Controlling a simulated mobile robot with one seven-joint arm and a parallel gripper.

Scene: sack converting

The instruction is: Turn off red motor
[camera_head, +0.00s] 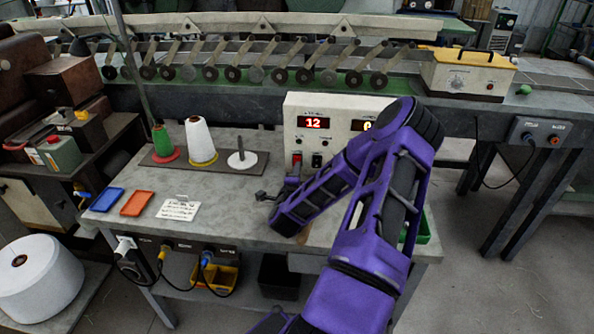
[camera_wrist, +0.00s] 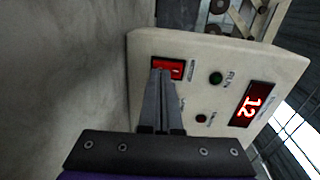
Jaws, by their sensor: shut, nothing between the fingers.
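A cream control box (camera_head: 330,106) stands at the back of the grey table. Its left red display (camera_head: 313,122) reads 12. A red switch (camera_head: 297,159) sits on its front below that display. In the wrist view the red switch (camera_wrist: 168,68) is in a dark frame, and the display (camera_wrist: 253,104) reads 12 turned sideways. My gripper (camera_wrist: 161,73) is shut and empty, its fingertips in front of the switch and overlapping its lower edge. I cannot tell whether they touch it. My arm hides the right part of the box in the head view.
A green cone (camera_head: 161,141) and a white cone (camera_head: 201,140) of thread stand left of the box. Blue (camera_head: 107,199) and orange (camera_head: 137,203) trays and a paper card (camera_head: 179,209) lie at the front left. A separate switch panel (camera_head: 540,131) is at the far right.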

